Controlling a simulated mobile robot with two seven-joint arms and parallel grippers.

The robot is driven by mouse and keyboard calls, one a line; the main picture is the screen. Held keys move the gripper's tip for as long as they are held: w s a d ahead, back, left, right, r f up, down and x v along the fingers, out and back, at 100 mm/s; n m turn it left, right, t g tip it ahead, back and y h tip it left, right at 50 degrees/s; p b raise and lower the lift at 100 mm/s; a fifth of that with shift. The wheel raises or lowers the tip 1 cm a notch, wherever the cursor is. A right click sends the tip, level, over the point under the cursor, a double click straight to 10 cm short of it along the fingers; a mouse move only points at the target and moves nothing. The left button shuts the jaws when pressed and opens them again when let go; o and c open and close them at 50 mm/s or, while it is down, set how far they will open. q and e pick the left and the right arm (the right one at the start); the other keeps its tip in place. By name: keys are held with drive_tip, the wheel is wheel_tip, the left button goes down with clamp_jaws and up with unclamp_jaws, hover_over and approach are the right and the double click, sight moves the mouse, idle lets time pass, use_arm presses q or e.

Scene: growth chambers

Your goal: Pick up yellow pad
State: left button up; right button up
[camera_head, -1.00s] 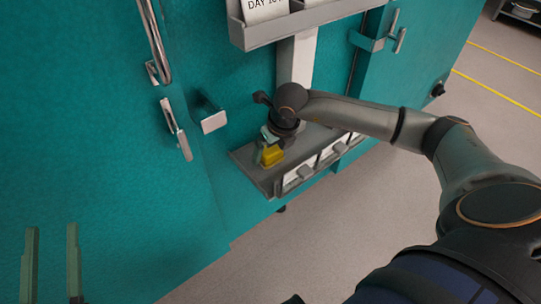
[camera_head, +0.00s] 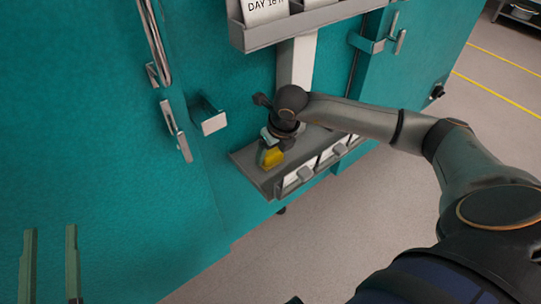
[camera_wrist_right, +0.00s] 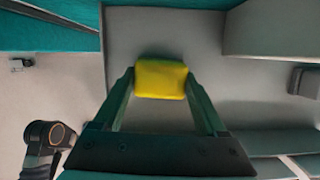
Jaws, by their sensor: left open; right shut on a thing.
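The yellow pad (camera_head: 271,157) is at the left end of the grey shelf (camera_head: 247,163) on the teal chamber. In the right wrist view the yellow pad (camera_wrist_right: 161,79) sits between the two fingertips. My right gripper (camera_wrist_right: 160,84) is shut on it, one green finger touching each side. In the head view my right gripper (camera_head: 268,148) reaches down over the shelf and hides part of the pad. I cannot tell whether the pad still touches the shelf. My left gripper (camera_head: 51,262) is open and empty at the lower left, with its two fingers apart.
Grey-handled white compartments (camera_head: 306,172) line the shelf front. An upper tray (camera_head: 300,24) with a "DAY" card hangs above. Metal door handles (camera_head: 176,131) and a bracket (camera_head: 212,121) stick out on the left. Floor (camera_head: 330,230) in front is clear.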

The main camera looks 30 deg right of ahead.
sight(271, 152)
drive_tip(key=shift+r, duration=0.1)
drive_tip(key=shift+r, duration=0.5)
wheel_tip(271, 152, up, 2)
drive_tip(key=shift+r+p, duration=0.25)
drive_tip(key=shift+p, duration=0.25)
use_arm(q)
wheel_tip(271, 152, down, 19)
drive_tip(key=s+n+g+y+p, duration=0.2)
drive_tip(key=n+g+y, duration=0.1)
drive_tip(key=g, duration=0.5)
drive_tip(key=shift+a+n+y, duration=0.4)
drive_tip(key=shift+y, duration=0.2)
use_arm(e)
drive_tip(key=s+a+r, duration=0.8)
drive_tip(key=a+r, duration=0.1)
drive_tip(key=a, duration=0.2)
drive_tip(key=shift+a+r, duration=0.15)
drive_tip(key=shift+a, duration=0.15)
use_arm(q)
drive_tip(key=shift+f, duration=0.1)
use_arm(e)
drive_tip(key=o, duration=0.8)
drive_tip(key=c, duration=0.6)
use_arm(q)
drive_tip(key=shift+p, duration=0.4)
